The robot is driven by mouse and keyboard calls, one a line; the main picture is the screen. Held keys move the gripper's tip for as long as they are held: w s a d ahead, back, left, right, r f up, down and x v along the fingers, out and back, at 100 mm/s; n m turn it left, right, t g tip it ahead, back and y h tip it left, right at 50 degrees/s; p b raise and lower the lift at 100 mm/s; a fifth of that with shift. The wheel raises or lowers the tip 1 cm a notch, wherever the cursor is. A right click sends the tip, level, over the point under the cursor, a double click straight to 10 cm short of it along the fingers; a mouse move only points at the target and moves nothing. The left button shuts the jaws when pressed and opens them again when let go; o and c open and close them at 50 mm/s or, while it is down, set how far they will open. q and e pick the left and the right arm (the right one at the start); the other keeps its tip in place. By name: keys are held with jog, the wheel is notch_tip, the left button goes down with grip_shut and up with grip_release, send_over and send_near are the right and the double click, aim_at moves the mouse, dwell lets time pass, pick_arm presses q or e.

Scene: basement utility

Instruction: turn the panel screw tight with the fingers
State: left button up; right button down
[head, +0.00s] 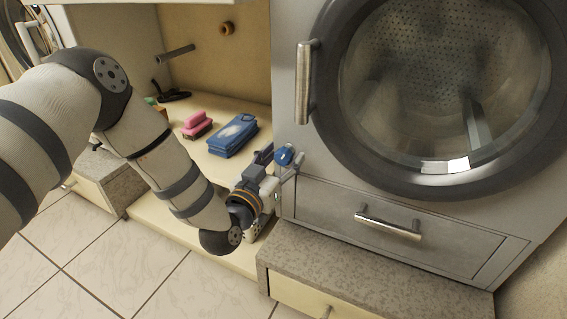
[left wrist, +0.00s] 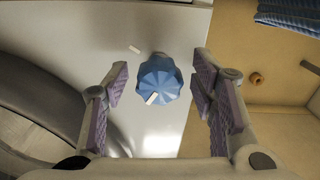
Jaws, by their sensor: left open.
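The panel screw is a blue fluted knob (head: 284,156) on the grey front of the machine, left of its lower drawer. In the left wrist view the knob (left wrist: 160,76) sits between my finger pads, with a gap on each side. It carries a white mark at its lower edge. Another white mark (left wrist: 135,49) is on the panel at its upper left, and the two do not line up. My left gripper (head: 280,167) is open around the knob and does not appear to touch it; its fingers also show in the left wrist view (left wrist: 160,84). My right gripper is not in view.
The round washer door (head: 460,165) with its upright handle (head: 304,82) is right of the knob. A drawer handle (head: 388,226) sticks out below. In the open cabinet at left are a folded blue cloth (head: 233,135), a pink brush (head: 197,122) and a wall peg (head: 176,54).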

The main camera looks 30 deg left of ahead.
pick_arm(q)
jog(key=shift+c, duration=0.6)
jog(key=c, duration=1)
jog(key=shift+r, duration=0.1)
jog(key=shift+c, duration=0.2)
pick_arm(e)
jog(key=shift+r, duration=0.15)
